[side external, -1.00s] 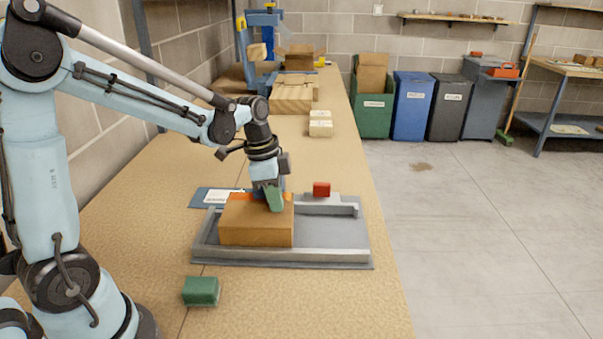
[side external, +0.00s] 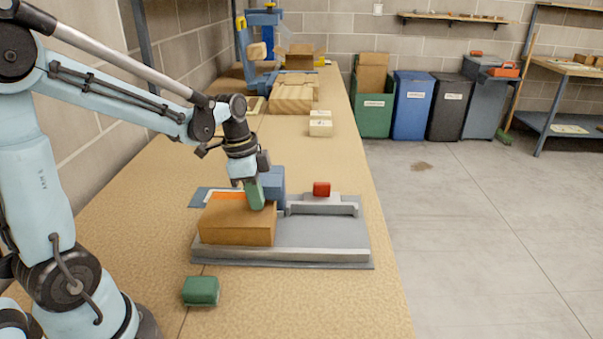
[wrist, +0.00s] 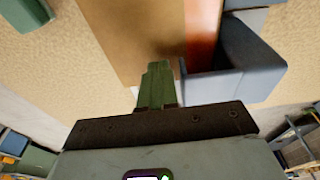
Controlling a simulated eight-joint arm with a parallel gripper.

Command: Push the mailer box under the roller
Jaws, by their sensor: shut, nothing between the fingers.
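The brown mailer box (side external: 237,222) sits in the left part of the grey tray (side external: 325,232); its top also shows in the wrist view (wrist: 135,35). An orange strip (side external: 229,195) lies along its far side; it looks orange-red in the wrist view (wrist: 201,35). I cannot tell whether this strip is the roller. A blue block-like housing (side external: 273,187) stands just behind my gripper and shows grey-blue in the wrist view (wrist: 235,80). My gripper (side external: 256,203) has green fingers, shut and empty, at the box's right end. Contact is unclear.
A red block (side external: 321,189) stands on a grey piece at the tray's back right. A green block (side external: 201,291) lies in front of the tray. Pale boxes (side external: 320,128) stand farther back. The tray's right part is bare.

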